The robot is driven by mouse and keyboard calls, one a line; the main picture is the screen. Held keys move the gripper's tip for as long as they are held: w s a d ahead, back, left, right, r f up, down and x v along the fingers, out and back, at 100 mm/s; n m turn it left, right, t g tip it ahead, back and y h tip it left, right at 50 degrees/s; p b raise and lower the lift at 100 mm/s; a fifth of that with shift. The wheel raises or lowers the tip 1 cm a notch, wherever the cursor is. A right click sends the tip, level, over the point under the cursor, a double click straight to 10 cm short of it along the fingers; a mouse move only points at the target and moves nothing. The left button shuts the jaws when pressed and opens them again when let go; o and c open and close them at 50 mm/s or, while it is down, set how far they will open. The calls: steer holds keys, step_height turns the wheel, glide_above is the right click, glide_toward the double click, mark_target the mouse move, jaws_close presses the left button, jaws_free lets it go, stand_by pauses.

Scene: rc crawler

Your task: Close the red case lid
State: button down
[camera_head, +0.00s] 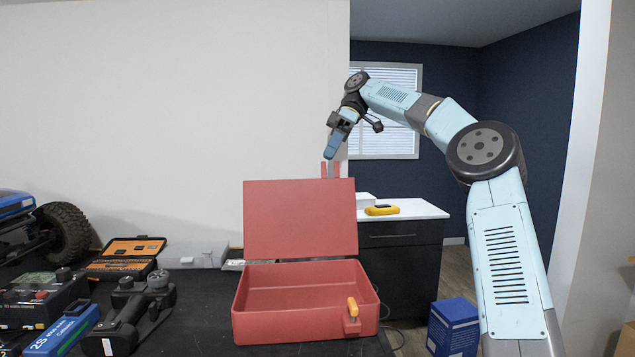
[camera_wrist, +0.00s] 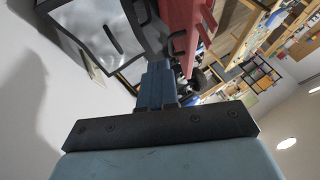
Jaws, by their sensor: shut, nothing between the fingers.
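The red case (camera_head: 305,322) sits open on the dark bench, its inside empty. Its red lid (camera_head: 300,220) stands up from the rear edge, with two small red tabs on its top edge. An orange latch (camera_head: 352,306) is on the case's front wall. My gripper (camera_head: 329,157) is shut and empty, pointing down just above the lid's top edge by the tabs; whether it touches the lid cannot be told. In the wrist view, the closed fingers (camera_wrist: 157,76) reach up to the picture's middle, and the red lid (camera_wrist: 183,40) shows edge-on just to their right.
An orange-and-black toolbox (camera_head: 127,257), a black-and-grey device (camera_head: 135,310) and a blue box (camera_head: 65,328) crowd the bench left of the case. A white-topped cabinet (camera_head: 400,211) stands behind right. A blue box (camera_head: 453,327) is on the floor at right.

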mark_target(315, 180)
steer(key=shift+x, duration=4.95)
steer(key=shift+s+r, duration=0.1)
